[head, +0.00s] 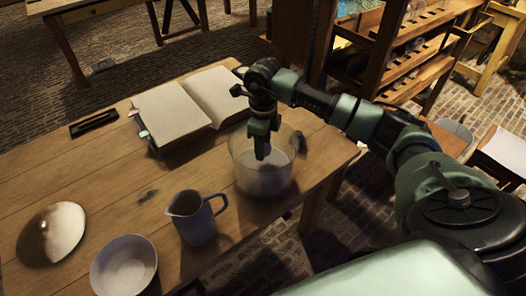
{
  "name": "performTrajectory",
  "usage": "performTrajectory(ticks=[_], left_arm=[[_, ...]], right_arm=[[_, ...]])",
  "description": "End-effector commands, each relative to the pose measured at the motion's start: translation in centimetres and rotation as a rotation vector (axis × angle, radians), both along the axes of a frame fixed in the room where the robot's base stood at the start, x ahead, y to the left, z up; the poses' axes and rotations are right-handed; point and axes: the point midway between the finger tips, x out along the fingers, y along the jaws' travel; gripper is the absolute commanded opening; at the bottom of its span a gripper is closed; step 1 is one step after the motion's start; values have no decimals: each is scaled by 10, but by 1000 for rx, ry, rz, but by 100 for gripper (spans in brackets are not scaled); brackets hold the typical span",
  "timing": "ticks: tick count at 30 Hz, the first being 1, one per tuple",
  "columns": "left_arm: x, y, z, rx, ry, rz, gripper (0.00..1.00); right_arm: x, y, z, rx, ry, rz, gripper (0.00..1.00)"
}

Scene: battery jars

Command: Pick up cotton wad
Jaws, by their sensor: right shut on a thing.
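My right gripper (262,152) points down into the mouth of a clear glass jar (262,182) near the right edge of the wooden table. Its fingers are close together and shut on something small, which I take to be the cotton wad. The wad itself cannot be made out clearly behind the fingers and the hazy glass. A pale patch shows inside the jar around the fingertips. My left gripper is not in view.
On the table (95,172) are a grey jug (196,222), a white bowl (124,268), a shiny domed dish (52,234), an open book (182,110) and a dark pen tray (93,123). A wooden shelf rack (410,68) stands behind my right arm. The table's left middle is mostly clear.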

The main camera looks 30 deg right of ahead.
Motion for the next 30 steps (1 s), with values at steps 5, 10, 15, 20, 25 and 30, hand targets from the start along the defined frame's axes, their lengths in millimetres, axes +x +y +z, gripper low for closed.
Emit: performTrajectory(ticks=[5,10,15,20,25,30], left_arm=[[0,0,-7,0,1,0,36],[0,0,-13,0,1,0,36],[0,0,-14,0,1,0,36],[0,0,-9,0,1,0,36],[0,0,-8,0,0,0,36],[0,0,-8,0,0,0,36]], right_arm=[[2,0,45,0,-9,0,1],[2,0,97,0,-9,0,1],[1,0,139,0,-5,-1,1],[1,0,165,-2,-4,-1,1],[0,0,173,-1,-1,-1,1],[0,0,174,1,-1,-1,1]])
